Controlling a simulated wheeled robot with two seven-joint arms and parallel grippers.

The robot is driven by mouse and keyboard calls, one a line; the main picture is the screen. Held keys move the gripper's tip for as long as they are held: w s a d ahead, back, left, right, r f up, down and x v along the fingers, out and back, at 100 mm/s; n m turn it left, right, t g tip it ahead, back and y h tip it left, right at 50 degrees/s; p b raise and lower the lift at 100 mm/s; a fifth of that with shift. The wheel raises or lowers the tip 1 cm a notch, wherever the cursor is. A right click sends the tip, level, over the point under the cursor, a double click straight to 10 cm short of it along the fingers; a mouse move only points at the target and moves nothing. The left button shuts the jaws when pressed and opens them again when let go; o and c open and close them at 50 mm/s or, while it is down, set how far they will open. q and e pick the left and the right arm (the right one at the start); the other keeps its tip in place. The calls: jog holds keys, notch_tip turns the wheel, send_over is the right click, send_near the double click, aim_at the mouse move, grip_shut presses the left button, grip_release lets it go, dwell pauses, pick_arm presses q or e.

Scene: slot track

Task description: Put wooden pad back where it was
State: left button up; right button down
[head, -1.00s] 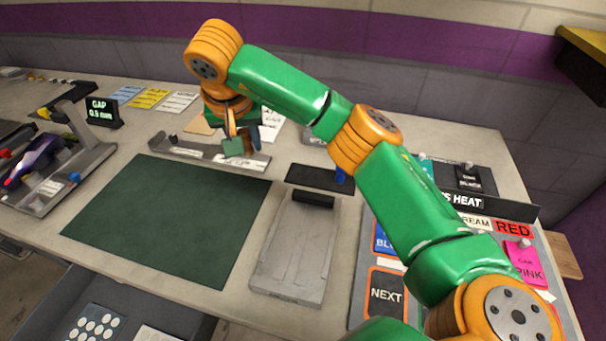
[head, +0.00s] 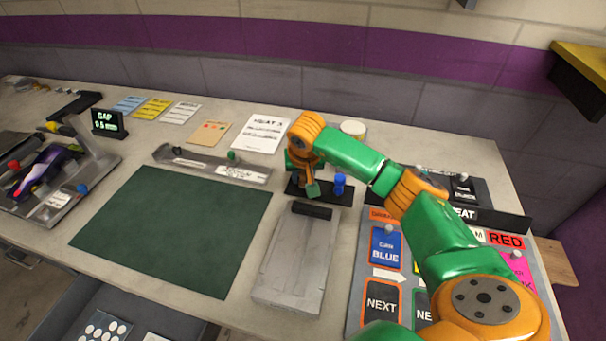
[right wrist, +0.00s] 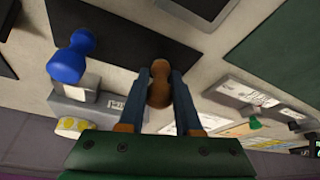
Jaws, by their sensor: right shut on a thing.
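My right gripper (head: 312,186) is shut on the wooden pad (right wrist: 160,88), whose brown rounded grip sits between the blue fingers in the right wrist view. The pad is mostly hidden by the gripper in the head view. The gripper is at the black tray (head: 345,199), left of a blue knobbed piece (head: 340,184). The tray (right wrist: 125,35) and blue piece (right wrist: 72,58) also show in the right wrist view. I cannot tell whether the pad touches the tray. My left gripper is not in view.
A grey slotted track block (head: 290,262) lies in front of the tray. A green mat (head: 170,230) is to the left, with a grey rail (head: 210,166) behind it. A panel of cards and buttons (head: 383,255) is at the right. A white sheet (head: 262,134) lies behind.

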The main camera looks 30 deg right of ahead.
jog(key=shift+f, duration=0.2)
jog(key=c, duration=0.6)
grip_release()
jog(key=shift+r, duration=0.1)
jog(key=shift+r, duration=0.35)
jog(key=v, duration=1.1)
jog(key=shift+s+a+r, duration=0.2)
jog(key=shift+r, duration=0.1)
